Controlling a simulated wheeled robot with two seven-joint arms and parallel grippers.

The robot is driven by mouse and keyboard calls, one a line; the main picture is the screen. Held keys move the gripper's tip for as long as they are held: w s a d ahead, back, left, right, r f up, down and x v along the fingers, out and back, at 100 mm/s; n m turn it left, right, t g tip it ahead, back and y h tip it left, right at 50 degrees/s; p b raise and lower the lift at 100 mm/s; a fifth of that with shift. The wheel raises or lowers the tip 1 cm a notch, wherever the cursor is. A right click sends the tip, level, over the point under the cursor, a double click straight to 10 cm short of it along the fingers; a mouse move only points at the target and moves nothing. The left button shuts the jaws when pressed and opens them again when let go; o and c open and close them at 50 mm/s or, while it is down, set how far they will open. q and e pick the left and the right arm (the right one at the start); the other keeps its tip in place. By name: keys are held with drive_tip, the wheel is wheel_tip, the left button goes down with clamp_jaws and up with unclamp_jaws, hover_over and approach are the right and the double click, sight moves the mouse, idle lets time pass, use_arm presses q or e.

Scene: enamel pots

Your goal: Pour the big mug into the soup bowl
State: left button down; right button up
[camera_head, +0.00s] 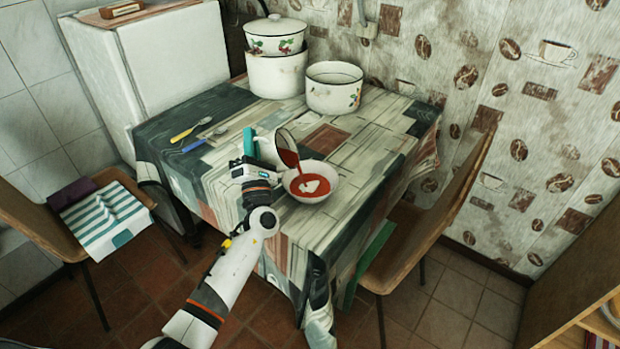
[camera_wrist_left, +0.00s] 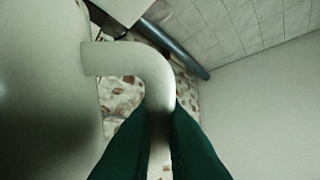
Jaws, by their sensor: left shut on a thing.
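The big white mug (camera_head: 284,141) is tilted steeply, mouth down to the right, over the soup bowl. Red liquid runs from its lip in a stream into the white soup bowl (camera_head: 333,185). The bowl stands on the table and holds red soup with a pale patch in it. My left gripper (camera_head: 250,144) is shut on the mug's handle, left of the bowl. In the left wrist view its green fingers (camera_wrist_left: 158,135) close around the curved handle (camera_wrist_left: 135,55), with the mug's wall (camera_wrist_left: 40,70) at left. My right gripper is not in view.
Several enamel pots stand at the back, including an open one (camera_head: 334,100) and a stacked lidded one (camera_head: 276,42). A yellow-handled utensil (camera_head: 190,131) and a blue-handled one (camera_head: 196,144) lie at the left. The table (camera_head: 375,150) is clear right of the bowl.

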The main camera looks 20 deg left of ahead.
use_arm(q)
drive_tip(key=shift+d+r+m+t, duration=0.25)
drive_tip(key=shift+m+t, duration=0.05)
drive_tip(key=shift+m, duration=0.1)
idle(0.8)
